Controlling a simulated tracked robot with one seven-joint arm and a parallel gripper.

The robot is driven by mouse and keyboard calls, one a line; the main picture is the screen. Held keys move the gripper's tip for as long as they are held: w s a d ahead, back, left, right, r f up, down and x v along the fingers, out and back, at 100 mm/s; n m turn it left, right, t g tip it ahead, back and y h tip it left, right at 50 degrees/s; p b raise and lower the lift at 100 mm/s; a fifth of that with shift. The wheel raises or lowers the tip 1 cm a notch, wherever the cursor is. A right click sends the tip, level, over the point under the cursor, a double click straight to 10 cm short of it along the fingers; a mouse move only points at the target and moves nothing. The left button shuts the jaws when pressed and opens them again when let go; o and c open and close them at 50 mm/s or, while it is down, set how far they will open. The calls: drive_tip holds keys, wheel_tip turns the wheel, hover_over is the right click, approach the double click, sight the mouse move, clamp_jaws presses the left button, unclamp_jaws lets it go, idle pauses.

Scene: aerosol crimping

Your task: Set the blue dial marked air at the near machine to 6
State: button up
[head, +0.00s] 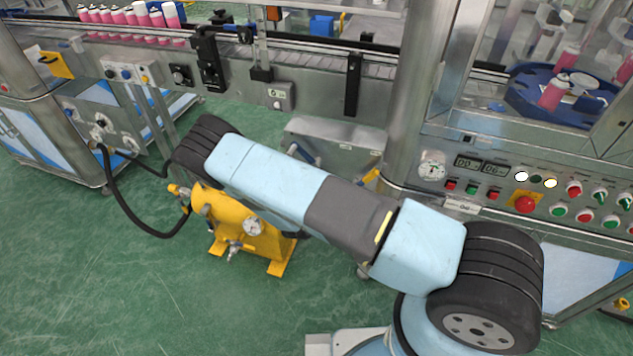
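No dial that I can read as marked air shows in the head view. The near machine's control panel (480,196) is at the right, with a round white gauge (432,170), two small digital displays (482,168), and coloured buttons and switches. Part of that machine's lower front is hidden behind my arm. A small panel (127,76) at the upper left carries small knobs, one of them bluish, but its labels are too small to read. My arm reaches from the lower right toward the upper left. My gripper is not in view.
A yellow tank (245,228) with a gauge and valves stands on the green floor below my arm. A black hose (125,205) runs near it. A conveyor (310,65) crosses the back, with pink-and-white cans (125,17). The floor at lower left is clear.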

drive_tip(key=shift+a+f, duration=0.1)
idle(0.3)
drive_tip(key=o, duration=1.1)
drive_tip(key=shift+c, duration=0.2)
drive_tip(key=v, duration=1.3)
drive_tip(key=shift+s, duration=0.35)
